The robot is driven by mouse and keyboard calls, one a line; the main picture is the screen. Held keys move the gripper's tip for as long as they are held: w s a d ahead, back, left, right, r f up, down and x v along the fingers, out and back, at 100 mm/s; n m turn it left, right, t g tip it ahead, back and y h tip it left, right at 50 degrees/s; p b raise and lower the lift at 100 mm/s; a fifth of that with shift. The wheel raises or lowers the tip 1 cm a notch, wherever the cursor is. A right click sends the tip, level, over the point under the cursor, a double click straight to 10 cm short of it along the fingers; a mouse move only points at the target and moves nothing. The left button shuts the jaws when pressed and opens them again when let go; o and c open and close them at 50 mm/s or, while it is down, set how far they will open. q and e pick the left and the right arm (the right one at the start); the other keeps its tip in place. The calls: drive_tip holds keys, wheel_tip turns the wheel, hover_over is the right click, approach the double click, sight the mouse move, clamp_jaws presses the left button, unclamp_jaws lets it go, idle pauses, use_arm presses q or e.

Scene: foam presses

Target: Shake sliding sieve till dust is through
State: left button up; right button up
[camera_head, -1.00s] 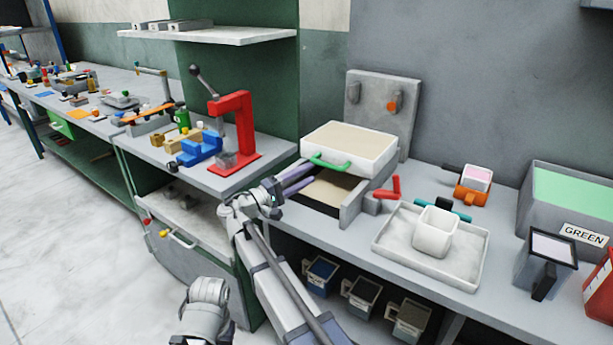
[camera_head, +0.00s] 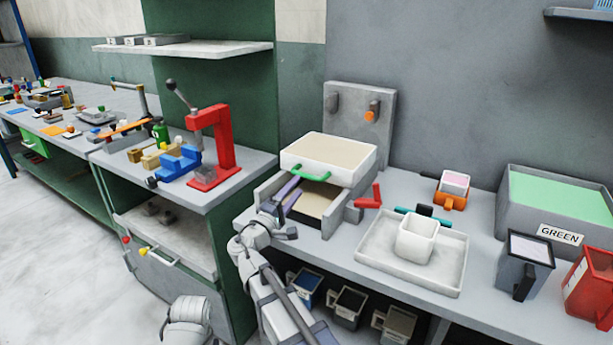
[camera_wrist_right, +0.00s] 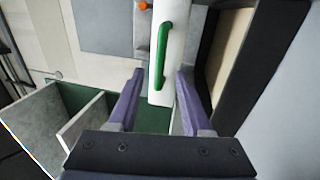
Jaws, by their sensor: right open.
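The sliding sieve (camera_head: 330,158) is a white tray with a tan top and a green handle (camera_head: 310,173) on its front. It sits on a grey open-fronted frame (camera_head: 337,219); a tan surface (camera_head: 313,199) shows beneath it. My right gripper (camera_head: 297,189) has purple fingers and is open and empty, just left of the handle. In the right wrist view the handle (camera_wrist_right: 164,52) lies ahead, roughly between the fingertips (camera_wrist_right: 159,76), and the fingers do not close on it. My left gripper is not in view. Dust cannot be made out.
A white tray (camera_head: 378,274) with a white cup (camera_head: 417,238) stands right of the frame. A red piece (camera_head: 371,197) lies close to the frame's right side. A backboard with pegs (camera_head: 357,130) stands behind. A red press (camera_head: 218,147) stands on the left bench.

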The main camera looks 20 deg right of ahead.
sight(305, 177)
drive_tip(key=p+x, duration=0.1)
drive_tip(key=x, duration=0.5)
drive_tip(key=shift+w+d, duration=0.2)
drive_tip(key=shift+d, duration=0.1)
clamp_jaws()
drive_tip(key=shift+s+a, duration=0.1)
idle(1.1)
